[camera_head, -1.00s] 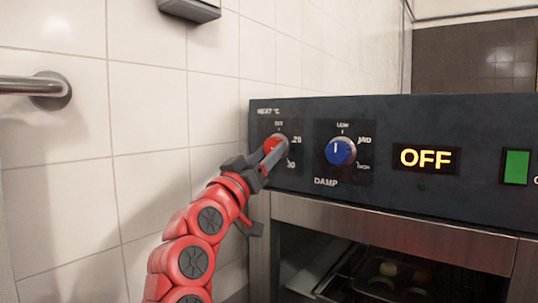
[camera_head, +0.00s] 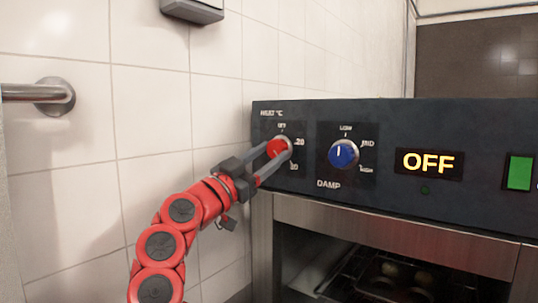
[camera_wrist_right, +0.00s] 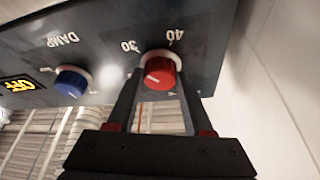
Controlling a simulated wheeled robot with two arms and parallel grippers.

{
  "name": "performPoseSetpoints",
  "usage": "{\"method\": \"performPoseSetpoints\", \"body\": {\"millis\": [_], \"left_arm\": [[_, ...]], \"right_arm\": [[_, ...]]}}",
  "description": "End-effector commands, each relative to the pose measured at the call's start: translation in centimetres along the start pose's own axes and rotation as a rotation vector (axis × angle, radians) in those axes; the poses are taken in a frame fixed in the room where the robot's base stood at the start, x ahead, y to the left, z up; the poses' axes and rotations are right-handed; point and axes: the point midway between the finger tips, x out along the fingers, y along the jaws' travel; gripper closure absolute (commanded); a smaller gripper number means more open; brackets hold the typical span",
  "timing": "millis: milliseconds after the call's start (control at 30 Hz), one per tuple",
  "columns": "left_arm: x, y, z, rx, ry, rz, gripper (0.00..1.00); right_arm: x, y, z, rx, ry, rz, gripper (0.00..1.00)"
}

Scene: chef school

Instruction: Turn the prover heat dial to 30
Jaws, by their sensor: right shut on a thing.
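The red heat dial (camera_head: 277,148) is on the left end of the prover's dark control panel, under "HEAT °C". In the right wrist view the dial (camera_wrist_right: 159,72) has a short pale mark pointing to the lower left of that picture, with "30" and what looks like "40" printed beyond it. The small numbers are hard to read in the head view. My right gripper (camera_head: 271,163) reaches in from the lower left, its fingers shut on the sides of the dial. Its fingers also show in the right wrist view (camera_wrist_right: 158,99). My left gripper is not in view.
A blue damp dial (camera_head: 343,153) sits to the right, then a display (camera_head: 429,163) reading OFF and a green button (camera_head: 519,172). Below is the prover's glass-fronted chamber (camera_head: 380,275). A tiled wall (camera_head: 60,130) with a metal rail (camera_head: 40,93) stands at left.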

Motion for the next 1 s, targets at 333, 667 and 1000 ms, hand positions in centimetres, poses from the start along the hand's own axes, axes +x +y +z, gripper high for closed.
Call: {"method": "performPoseSetpoints", "body": {"millis": [333,667,1000], "left_arm": [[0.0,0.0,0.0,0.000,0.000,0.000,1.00],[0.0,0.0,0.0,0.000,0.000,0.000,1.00],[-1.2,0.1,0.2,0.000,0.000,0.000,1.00]], "right_arm": [[0.0,0.0,0.2,0.001,-0.004,0.001,1.00],[0.0,0.0,0.1,0.001,-0.002,0.000,0.19],[-2.7,0.0,0.4,0.001,-0.001,-0.003,0.19]]}}
